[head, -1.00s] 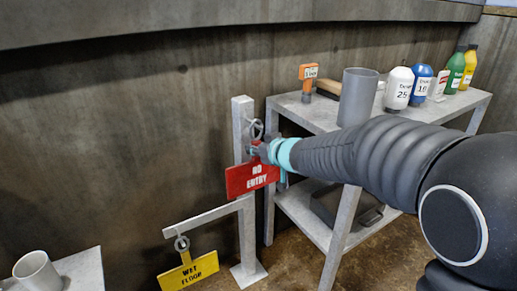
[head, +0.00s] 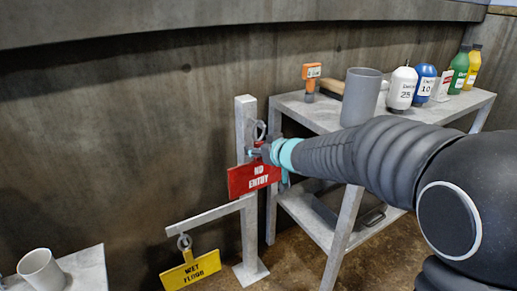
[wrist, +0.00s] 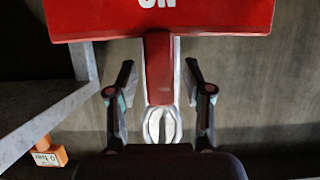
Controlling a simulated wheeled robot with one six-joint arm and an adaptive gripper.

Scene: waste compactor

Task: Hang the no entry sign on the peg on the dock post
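The red no entry sign (head: 254,178) is upright in front of the pale dock post (head: 246,222). Its ring (head: 259,130) is at the upper post, where the peg would be; the peg itself is not clear. In the wrist view the sign (wrist: 160,22) is upside down, with its red neck and pale ring (wrist: 162,126) between my fingers. My gripper (wrist: 159,100) is open, with a visible gap on each side of the neck and ring. In the head view my gripper (head: 262,152) is just right of the post, above the sign's plate.
A yellow wet floor sign (head: 190,270) hangs from the post's lower side arm (head: 208,216). Another cup (head: 41,269) stands at lower left.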

